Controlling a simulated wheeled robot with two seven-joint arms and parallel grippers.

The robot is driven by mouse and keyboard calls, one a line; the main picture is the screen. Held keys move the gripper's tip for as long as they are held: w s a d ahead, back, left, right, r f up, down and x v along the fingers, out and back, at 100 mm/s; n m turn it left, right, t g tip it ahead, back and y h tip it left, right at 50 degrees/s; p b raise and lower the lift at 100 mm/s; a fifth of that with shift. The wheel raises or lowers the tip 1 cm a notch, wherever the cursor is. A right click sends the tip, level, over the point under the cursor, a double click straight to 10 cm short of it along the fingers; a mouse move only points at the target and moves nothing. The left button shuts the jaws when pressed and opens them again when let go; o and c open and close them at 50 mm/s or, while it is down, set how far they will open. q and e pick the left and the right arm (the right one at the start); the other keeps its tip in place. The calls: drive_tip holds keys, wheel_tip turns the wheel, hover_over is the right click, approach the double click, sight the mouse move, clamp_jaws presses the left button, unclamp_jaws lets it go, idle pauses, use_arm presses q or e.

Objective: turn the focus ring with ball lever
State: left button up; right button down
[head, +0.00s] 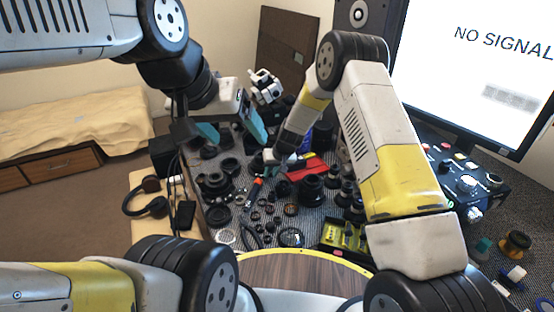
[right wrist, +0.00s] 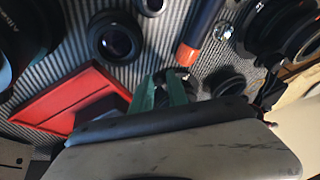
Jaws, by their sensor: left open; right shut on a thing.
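My right gripper (head: 272,160) reaches down among the lens parts on the ribbed grey mat (head: 226,237). In the right wrist view its teal fingers (right wrist: 165,92) are shut on a small dark part (right wrist: 161,98). The fingers and shadow hide most of that part, so I cannot make out a ball lever or tell for sure that it is the focus ring. My left gripper (head: 232,130) is open and empty, above the mat's far left side, with its two teal fingers wide apart.
A red tray (head: 310,166) lies right of my right gripper. Black lens barrels (head: 312,187) and rings crowd the mat. An orange-tipped tool (right wrist: 188,54) lies close to the right fingers. Headphones (head: 148,207), a monitor (head: 460,75) and a yellow-green box (head: 343,238) stand around.

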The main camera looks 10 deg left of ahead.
drive_tip(key=d+n, duration=0.1)
drive_tip(key=w+n, duration=0.1)
drive_tip(key=shift+w+d+n+g+y, duration=0.25)
drive_tip(key=shift+d+n+g+y, duration=0.05)
drive_tip(key=shift+d+g, duration=0.1)
drive_tip(key=shift+w+d+n+g, duration=0.3)
drive_tip(key=shift+w+n+g, duration=0.25)
drive_tip(key=shift+n, duration=0.55)
drive_tip(key=c, duration=1.6)
unclamp_jaws()
drive_tip(key=v, duration=0.7)
drive_tip(key=shift+s+d+r, duration=0.1)
drive_tip(key=shift+d+r, duration=0.2)
